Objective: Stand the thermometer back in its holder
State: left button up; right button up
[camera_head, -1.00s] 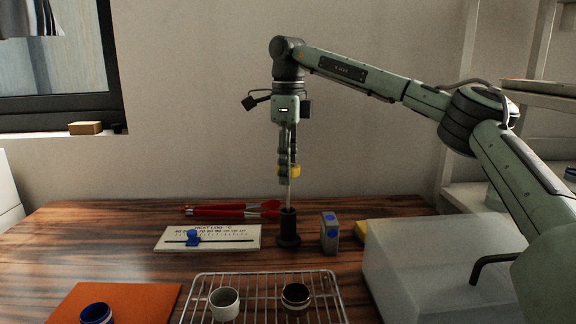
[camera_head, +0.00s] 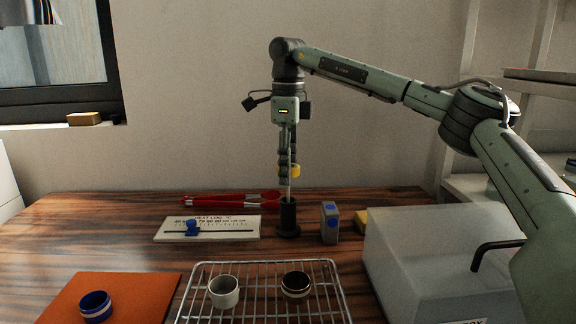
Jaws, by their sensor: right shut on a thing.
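The thermometer (camera_head: 290,188) is a thin pale rod with a yellow part (camera_head: 295,170) near my fingers. My right gripper (camera_head: 288,172) points down and is shut on it, holding it upright. The holder (camera_head: 288,218) is a dark cylinder on a round base, directly below the gripper. The rod's lower end meets the holder's top in the picture; whether it is inside the opening I cannot tell for sure. My left gripper is not in view.
A heat log board (camera_head: 208,229) with a blue slider lies left of the holder, red tongs (camera_head: 230,200) behind it. A small grey box (camera_head: 330,223) stands close right. A wire rack (camera_head: 262,265) with two cups is in front. A large translucent box (camera_head: 430,255) fills the right.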

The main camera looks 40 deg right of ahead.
jog(key=shift+f+b, duration=0.9)
jog(key=shift+f, duration=1.25)
jog(key=o, duration=1.2)
notch_tip(320, 180, up, 12)
jog(key=shift+r, duration=0.1)
